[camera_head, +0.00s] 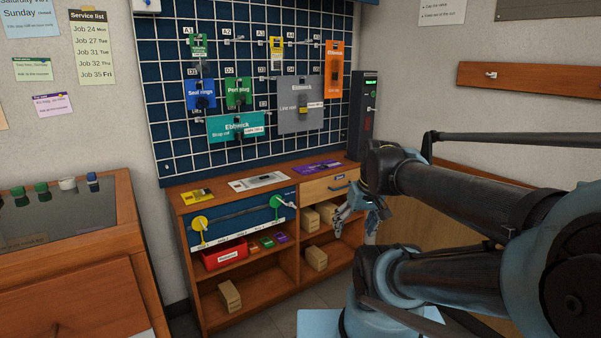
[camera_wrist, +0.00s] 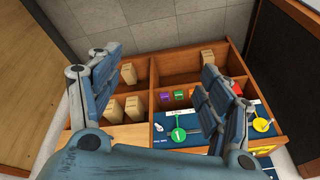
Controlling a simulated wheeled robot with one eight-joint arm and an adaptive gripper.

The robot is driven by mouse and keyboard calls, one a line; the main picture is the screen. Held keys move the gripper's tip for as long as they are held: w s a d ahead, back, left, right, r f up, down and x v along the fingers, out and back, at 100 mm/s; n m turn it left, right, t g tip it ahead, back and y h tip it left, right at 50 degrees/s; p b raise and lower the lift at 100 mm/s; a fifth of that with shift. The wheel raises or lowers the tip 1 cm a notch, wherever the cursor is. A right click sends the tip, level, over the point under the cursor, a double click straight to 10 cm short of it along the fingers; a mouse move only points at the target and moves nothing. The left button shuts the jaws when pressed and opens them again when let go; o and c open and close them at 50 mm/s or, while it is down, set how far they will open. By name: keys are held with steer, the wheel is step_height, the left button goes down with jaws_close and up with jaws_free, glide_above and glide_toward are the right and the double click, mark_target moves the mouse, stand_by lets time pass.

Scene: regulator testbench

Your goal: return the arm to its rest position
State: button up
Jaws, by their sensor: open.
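My gripper (camera_head: 357,213) shows in the head view at the end of my folded arm, in front of the right part of the wooden shelf unit (camera_head: 296,267). In the wrist view my gripper (camera_wrist: 158,98) has its two blue fingers spread wide apart with nothing between them. The shelf unit's compartments (camera_wrist: 183,70) show beyond and below the fingers. My arm's links fill the right side of the head view. The gripper appears apart from the shelf, but the exact gap cannot be told.
A blue pegboard (camera_head: 262,60) with hanging packs rises behind the unit. A red bin (camera_head: 225,256) and several cardboard boxes (camera_head: 230,297) stand on the shelves. A green tag (camera_head: 277,202) and yellow tag (camera_head: 201,224) hang at the front. A wooden cabinet (camera_head: 75,270) stands at left.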

steer(key=s+d+f+m+g+h, duration=0.1)
steer(key=s+d+f, duration=0.2)
steer(key=s+f, duration=0.1)
steer(key=shift+s+d+m+h, duration=0.15)
steer(key=shift+d+m+h, duration=0.15)
steer(key=shift+w+f, duration=0.25)
steer(key=shift+w, duration=0.25)
stand_by(1.3)
